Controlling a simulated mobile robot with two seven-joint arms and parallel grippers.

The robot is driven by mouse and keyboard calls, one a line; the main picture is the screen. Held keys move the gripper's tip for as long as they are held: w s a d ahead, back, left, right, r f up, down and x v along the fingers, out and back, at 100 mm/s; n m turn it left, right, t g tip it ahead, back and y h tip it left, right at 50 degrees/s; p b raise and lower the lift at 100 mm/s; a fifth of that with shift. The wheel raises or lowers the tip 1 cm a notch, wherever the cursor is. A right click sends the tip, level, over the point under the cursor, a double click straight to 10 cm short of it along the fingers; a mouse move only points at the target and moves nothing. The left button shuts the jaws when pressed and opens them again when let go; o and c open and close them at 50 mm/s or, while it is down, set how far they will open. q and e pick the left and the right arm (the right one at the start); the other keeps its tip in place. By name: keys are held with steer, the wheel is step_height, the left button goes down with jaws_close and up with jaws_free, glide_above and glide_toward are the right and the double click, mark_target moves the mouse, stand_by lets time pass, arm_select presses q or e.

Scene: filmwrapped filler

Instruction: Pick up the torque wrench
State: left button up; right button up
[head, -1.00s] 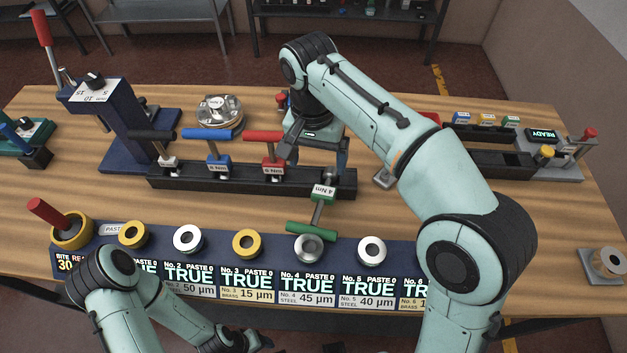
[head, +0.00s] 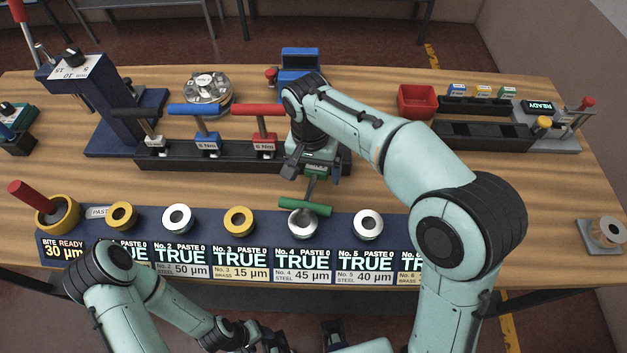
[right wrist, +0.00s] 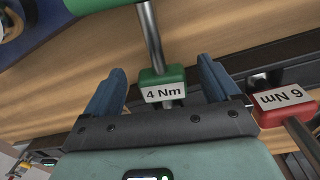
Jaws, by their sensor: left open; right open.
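A torque wrench with a green T-handle (head: 305,205) and a green block labelled 4 Nm sits at the right end of the black rack (head: 180,157). In the right wrist view its block (right wrist: 163,88) is between the two blue fingers of my right gripper (right wrist: 161,70). That gripper (head: 312,170) is open, with a visible gap on each side of the block. It hides the block in the head view. Wrenches with black (head: 133,114), blue (head: 195,110) and red (head: 258,109) handles stand left of it. My left gripper (head: 265,338) is open at the bottom edge.
A strip of several rings and lit displays (head: 262,262) runs along the near table edge, just under the green handle. A red bin (head: 417,101), a blue device (head: 300,62) and a dark press (head: 125,115) stand farther back.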

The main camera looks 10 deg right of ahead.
steer(key=c, duration=1.4)
steer(key=shift+o, duration=0.2)
